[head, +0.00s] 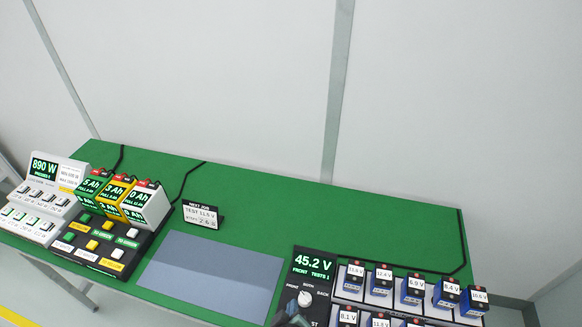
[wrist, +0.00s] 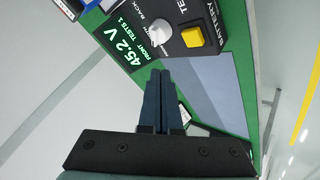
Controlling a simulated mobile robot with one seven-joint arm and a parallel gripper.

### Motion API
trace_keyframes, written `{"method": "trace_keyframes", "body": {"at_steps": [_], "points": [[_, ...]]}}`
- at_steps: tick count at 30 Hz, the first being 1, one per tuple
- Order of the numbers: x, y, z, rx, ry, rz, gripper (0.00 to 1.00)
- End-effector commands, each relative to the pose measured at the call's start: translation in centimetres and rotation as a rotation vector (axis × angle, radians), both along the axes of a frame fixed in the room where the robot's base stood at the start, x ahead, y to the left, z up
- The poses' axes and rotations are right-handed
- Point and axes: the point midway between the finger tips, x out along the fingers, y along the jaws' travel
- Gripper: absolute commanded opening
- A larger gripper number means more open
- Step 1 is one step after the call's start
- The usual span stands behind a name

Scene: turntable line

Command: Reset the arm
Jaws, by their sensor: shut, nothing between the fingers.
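My gripper shows in the wrist view (wrist: 158,75) with its two dark fingers together and nothing between them. It is beside the black battery tester (wrist: 165,30), which has a white round knob (wrist: 157,30) and a yellow button (wrist: 193,37). In the head view, the tester (head: 313,280) reads 45.2 V and "FRONT TESTS 1". A dark part of my arm or gripper (head: 290,318) shows at the bottom edge, in front of the tester's lower part. The fingertips cannot be made out there.
A green table (head: 300,205) holds a grey mat (head: 210,270) and a job card (head: 203,216). Several blue batteries (head: 412,290) with voltage labels stand at right. A charger with Ah packs (head: 115,200) and a white 890 W panel (head: 45,185) stand at left. The table's back middle is clear.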

Motion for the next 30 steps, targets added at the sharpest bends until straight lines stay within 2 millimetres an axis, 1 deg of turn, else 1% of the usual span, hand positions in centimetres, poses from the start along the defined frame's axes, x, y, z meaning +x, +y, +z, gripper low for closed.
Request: {"method": "trace_keyframes", "body": {"at_steps": [3, 5, 8, 11, 12, 14, 15, 17, 18, 20, 21, 23, 24, 26, 27, 29, 30], "points": [[0.0, 0.0, 0.0, 0.0, 0.0, 0.0, 0.0], [0.7, 0.0, 0.8, 0.004, -0.019, -0.004, 0.0], [3.1, -0.2, 3.9, 0.027, -0.094, -0.024, 0.0], [6.6, -0.3, 9.5, 0.069, -0.217, -0.053, 0.0], [8.0, -0.4, 12.3, 0.092, -0.276, -0.065, 0.0], [9.8, -0.5, 16.6, 0.128, -0.365, -0.083, 0.0], [10.7, -0.5, 19.6, 0.153, -0.425, -0.093, 0.0], [11.8, -0.6, 24.1, 0.194, -0.515, -0.105, 0.0], [12.3, -0.5, 27.1, 0.224, -0.575, -0.111, 0.0], [12.8, -0.5, 31.8, 0.269, -0.666, -0.116, 0.0], [12.8, -0.4, 34.9, 0.302, -0.727, -0.117, 0.0], [12.5, -0.3, 39.5, 0.352, -0.819, -0.116, 0.0], [12.0, -0.3, 42.5, 0.385, -0.879, -0.114, 0.0], [10.9, -0.3, 47.1, 0.44, -0.971, -0.107, 0.0], [10.0, -0.2, 50.0, 0.476, -1.032, -0.099, 0.0], [8.1, -0.1, 54.2, 0.535, -1.124, -0.082, 0.0], [6.7, 0.0, 56.9, 0.573, -1.182, -0.067, 0.0]]}}
